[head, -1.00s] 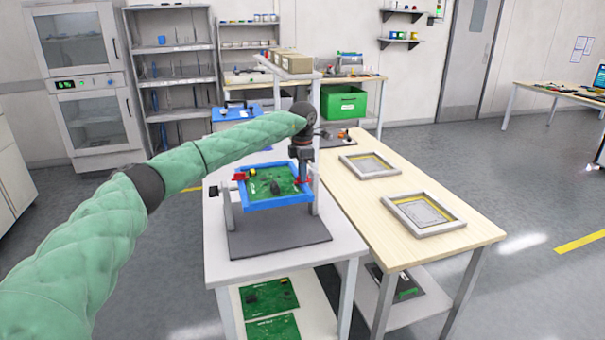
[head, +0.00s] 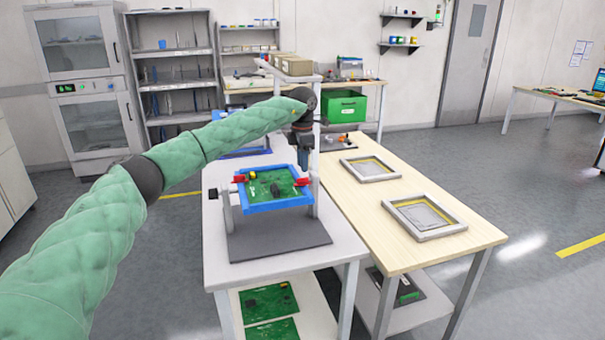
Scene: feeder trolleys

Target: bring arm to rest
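My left arm, in a green quilted sleeve, reaches in from the left in the head view. My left gripper (head: 303,160) points down above the back right corner of a blue frame (head: 280,205). Its fingers are small and dark here, and I cannot tell whether they are open or shut. The blue frame holds a green circuit board (head: 270,194) and sits on a grey stand with red clamps at its sides. My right gripper is not in view.
A wooden bench (head: 400,247) with two grey frames stands to the right of the white table (head: 218,259). Green boards (head: 270,301) lie on the shelf below. A green bin (head: 343,106) and shelving (head: 176,77) stand behind. The floor at right is clear.

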